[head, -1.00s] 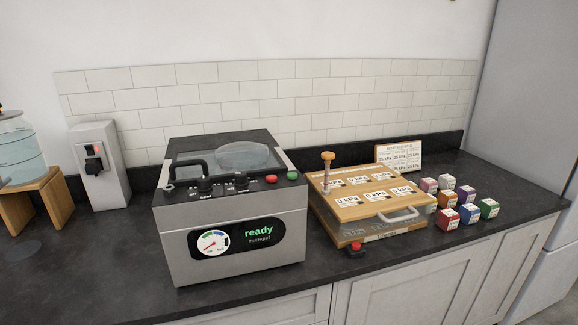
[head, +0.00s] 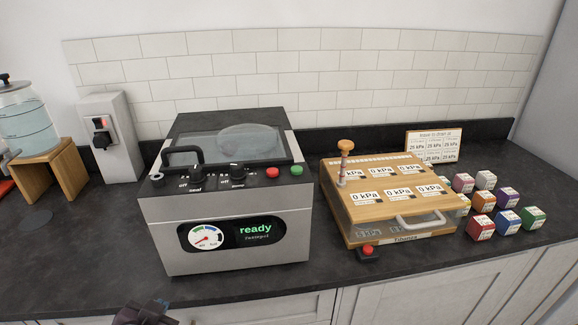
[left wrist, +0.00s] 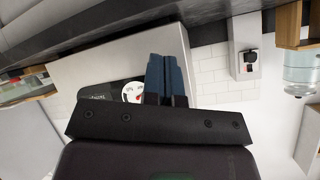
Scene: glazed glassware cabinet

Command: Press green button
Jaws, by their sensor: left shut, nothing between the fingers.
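The green button (head: 296,170) sits on the top front panel of the grey vacuum machine (head: 225,236), at its right end, beside a red button (head: 272,172). The machine's display (head: 256,232) reads "ready". My left gripper (head: 163,303) is at the bottom edge of the head view, low in front of the machine and well apart from the buttons. In the left wrist view its blue fingers (left wrist: 168,76) are shut with nothing between them, and the machine's gauge shows beyond them. The right gripper is not in view.
A wooden box with a handle (head: 392,200) stands right of the machine, with a red button (head: 368,254) before it. Several coloured cubes (head: 482,229) lie farther right. A wall switch (head: 108,137) and a water dispenser (head: 28,127) are at left.

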